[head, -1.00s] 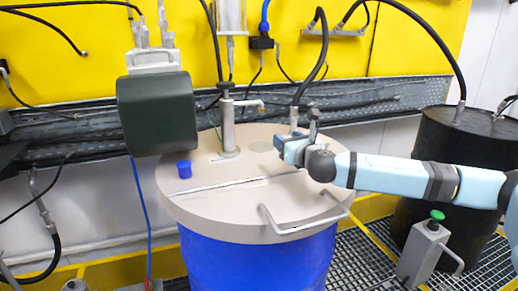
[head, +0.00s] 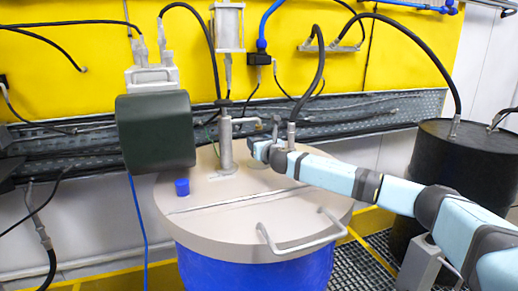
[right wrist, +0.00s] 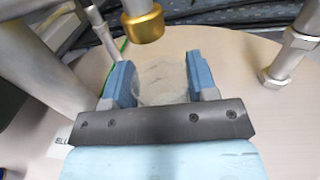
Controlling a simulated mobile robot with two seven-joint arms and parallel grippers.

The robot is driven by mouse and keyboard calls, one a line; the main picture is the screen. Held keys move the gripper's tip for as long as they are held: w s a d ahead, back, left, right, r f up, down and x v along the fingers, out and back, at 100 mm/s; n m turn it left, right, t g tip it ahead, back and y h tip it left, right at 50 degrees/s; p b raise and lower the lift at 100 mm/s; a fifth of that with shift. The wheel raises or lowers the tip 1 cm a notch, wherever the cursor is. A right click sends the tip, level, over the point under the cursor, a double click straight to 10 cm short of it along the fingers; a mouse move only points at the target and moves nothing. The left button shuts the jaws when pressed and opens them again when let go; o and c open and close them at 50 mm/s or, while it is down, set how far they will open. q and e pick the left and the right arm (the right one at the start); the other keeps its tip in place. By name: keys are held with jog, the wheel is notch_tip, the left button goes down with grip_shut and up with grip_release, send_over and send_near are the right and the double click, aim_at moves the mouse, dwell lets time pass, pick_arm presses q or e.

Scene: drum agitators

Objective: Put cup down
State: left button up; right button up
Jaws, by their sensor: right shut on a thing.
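My right gripper (right wrist: 163,82) is shut on a clear, see-through cup (right wrist: 165,72) between its two blue fingers in the right wrist view. The cup's outline is faint there. A brass spout (right wrist: 143,22) shows just beyond and above the cup. In the head view my right gripper (head: 262,148) is over the back of the beige drum lid (head: 240,205), close to the metal tap post (head: 227,148); I cannot make out the cup there. I cannot tell whether the cup touches the lid. My left gripper is not in view.
A small blue cap-like piece (head: 182,187) stands on the lid's left side. A dark green motor housing (head: 155,131) hangs at the left. A curved handle (head: 300,238) rises at the lid's front. The front half of the lid is otherwise clear. A black drum (head: 465,165) stands at the right.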

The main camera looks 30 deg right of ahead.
jog(key=shift+f, duration=1.1)
jog(key=shift+f, duration=0.15)
jog(key=o, duration=1)
jog(key=shift+c, duration=0.2)
jog(key=shift+s, duration=0.15)
jog(key=s, duration=0.4)
jog(key=s+a, duration=0.1)
jog(key=s, duration=0.2)
jog(key=shift+b, duration=0.3)
jog(key=shift+r, duration=0.2)
